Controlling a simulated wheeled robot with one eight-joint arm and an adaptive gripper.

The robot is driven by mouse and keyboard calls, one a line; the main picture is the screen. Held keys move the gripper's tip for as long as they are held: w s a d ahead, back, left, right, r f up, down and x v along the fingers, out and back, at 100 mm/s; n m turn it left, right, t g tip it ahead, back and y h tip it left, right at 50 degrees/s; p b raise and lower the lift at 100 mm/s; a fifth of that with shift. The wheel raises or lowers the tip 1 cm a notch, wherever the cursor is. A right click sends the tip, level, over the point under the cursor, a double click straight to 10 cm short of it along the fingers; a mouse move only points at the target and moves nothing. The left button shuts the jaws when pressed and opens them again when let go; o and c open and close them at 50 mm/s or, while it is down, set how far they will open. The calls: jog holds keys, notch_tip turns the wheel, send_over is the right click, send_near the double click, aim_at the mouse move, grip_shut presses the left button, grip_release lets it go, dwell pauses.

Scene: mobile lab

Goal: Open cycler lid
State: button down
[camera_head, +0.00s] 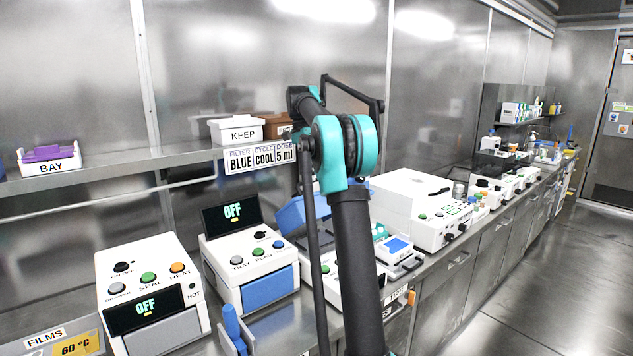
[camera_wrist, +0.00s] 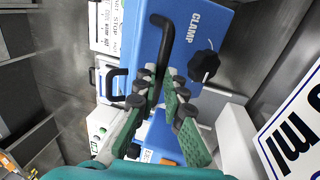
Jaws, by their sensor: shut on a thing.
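The cycler's blue lid (camera_wrist: 188,50) fills the upper middle of the wrist view, marked CLAMP, with a black knob (camera_wrist: 203,66) and a bent black handle (camera_wrist: 166,40). My gripper (camera_wrist: 160,82) has its green-padded fingers shut on the lower end of the handle. In the head view the blue lid (camera_head: 291,216) is tilted up above the white cycler body (camera_head: 329,271), which is partly behind my arm. My gripper is hidden behind the arm in the head view.
A shelf above holds a KEEP box (camera_head: 237,131) and a sign (camera_head: 259,157). A white device with an OFF screen (camera_head: 231,211) stands left of the cycler, and a large white machine (camera_head: 412,204) stands right. The floor (camera_head: 535,285) at right is clear.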

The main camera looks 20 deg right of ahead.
jog(key=w, duration=0.1)
jog(key=w+a, duration=0.1)
jog(key=w, duration=0.1)
jog(key=shift+a+f, duration=0.4)
jog(key=shift+w+a+f, duration=0.15)
jog(key=shift+w+f, duration=0.15)
jog(key=shift+w, duration=0.25)
jog(key=shift+s, duration=0.1)
jog(key=shift+r, duration=0.1)
jog(key=c, duration=1.6)
grip_release()
jog(key=shift+s+d+r, duration=0.1)
jog(key=shift+s+d, duration=0.05)
jog(key=shift+d, duration=0.15)
jog(key=shift+v, duration=3.75)
jog(key=shift+c, duration=0.2)
